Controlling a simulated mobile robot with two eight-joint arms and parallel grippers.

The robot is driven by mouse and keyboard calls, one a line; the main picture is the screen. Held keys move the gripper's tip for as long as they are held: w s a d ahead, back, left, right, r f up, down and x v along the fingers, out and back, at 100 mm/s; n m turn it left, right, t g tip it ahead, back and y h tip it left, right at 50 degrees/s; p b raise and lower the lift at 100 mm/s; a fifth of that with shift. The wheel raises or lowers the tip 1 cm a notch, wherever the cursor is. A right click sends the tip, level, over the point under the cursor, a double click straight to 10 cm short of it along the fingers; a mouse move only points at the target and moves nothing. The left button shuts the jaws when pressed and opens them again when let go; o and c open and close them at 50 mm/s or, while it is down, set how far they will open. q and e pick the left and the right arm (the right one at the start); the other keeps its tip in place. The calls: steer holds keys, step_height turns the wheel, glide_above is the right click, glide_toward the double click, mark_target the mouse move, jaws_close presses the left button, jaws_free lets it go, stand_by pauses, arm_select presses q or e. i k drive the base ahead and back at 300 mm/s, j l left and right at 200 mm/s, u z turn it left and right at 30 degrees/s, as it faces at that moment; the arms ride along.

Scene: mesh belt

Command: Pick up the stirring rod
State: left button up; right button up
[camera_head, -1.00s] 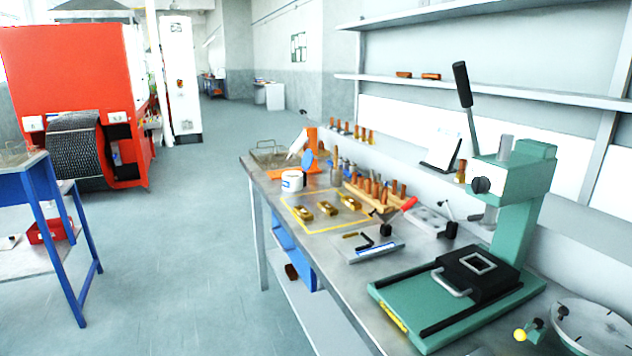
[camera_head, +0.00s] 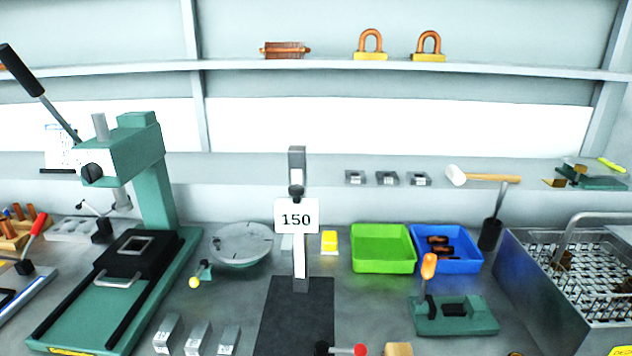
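I cannot make out a stirring rod for certain. A thin dark stick (camera_head: 500,202) stands tilted in a small black cup (camera_head: 489,236) at the right of the bench, beside a wire-mesh basket in a metal tank. I cannot tell whether it is the rod. Neither of my grippers is in view.
A green lever press (camera_head: 150,190) stands at the left of the bench. A round grey plate (camera_head: 241,245), a stand with a "150" sign (camera_head: 296,216), a green tray (camera_head: 383,262), a blue tray (camera_head: 473,265) and the metal tank (camera_head: 540,300) fill the rest.

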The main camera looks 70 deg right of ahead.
mark_target(499, 203)
steer(key=z, duration=3.05)
